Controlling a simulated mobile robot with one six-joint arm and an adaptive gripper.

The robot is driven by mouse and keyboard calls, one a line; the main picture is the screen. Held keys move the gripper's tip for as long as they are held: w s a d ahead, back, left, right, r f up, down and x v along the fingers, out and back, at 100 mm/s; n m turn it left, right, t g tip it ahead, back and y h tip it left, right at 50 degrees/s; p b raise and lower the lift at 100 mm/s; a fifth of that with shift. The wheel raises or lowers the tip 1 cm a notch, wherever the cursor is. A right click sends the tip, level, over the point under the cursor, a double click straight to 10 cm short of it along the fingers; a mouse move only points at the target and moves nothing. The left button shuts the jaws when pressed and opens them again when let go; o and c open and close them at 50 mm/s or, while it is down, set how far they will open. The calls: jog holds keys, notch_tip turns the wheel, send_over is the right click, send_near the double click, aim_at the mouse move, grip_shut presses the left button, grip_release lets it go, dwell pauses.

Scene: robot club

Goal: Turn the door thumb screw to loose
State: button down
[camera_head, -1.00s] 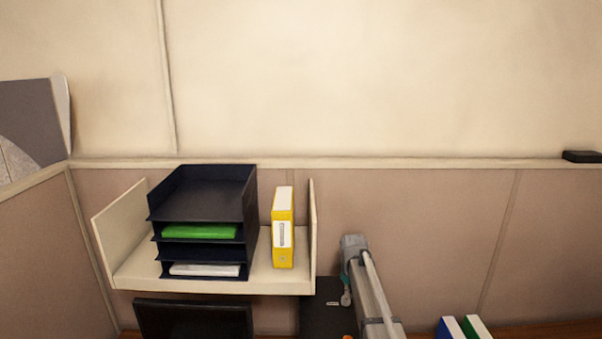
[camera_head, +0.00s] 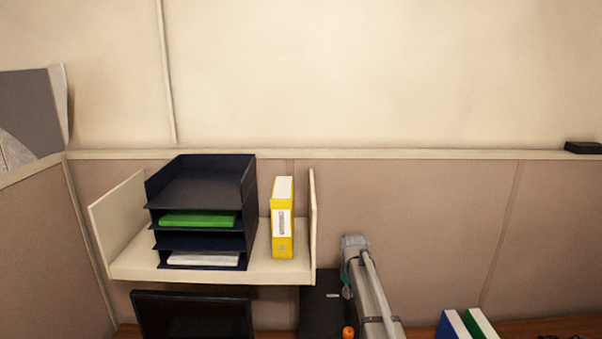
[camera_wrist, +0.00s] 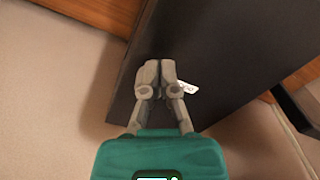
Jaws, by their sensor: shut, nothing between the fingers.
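My gripper (camera_wrist: 160,78) is shut and empty in the wrist view, its fingertips together in front of a black case panel (camera_wrist: 215,50). A white label (camera_wrist: 187,86) shows just right of the fingertips. I cannot tell whether the fingertips touch the panel. In the head view the black case (camera_head: 318,308) stands right of the shelf, with my arm beside it; the fingertips cannot be made out there. A small orange round piece (camera_head: 348,332) shows at the bottom edge by the case; I cannot tell if it is the thumb screw. No thumb screw shows clearly in the wrist view.
A cream shelf (camera_head: 130,262) holds a dark letter tray stack (camera_head: 205,195) and a yellow binder (camera_head: 282,215). A dark monitor (camera_head: 195,318) sits below it. Blue (camera_head: 452,326) and green (camera_head: 482,324) binders stand right of my arm. The partition wall is behind.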

jog(key=shift+w, duration=0.4)
dwell(0.8)
jog(key=shift+w+d, duration=0.15)
jog(key=shift+d, duration=0.35)
jog(key=shift+w+d, duration=0.35)
dwell(0.8)
jog(key=shift+s+d, duration=0.2)
jog(key=shift+d, duration=0.1)
dwell(0.5)
notch_tip(320, 180, up, 6)
jog(key=p, duration=0.6)
jog(key=shift+s, duration=0.1)
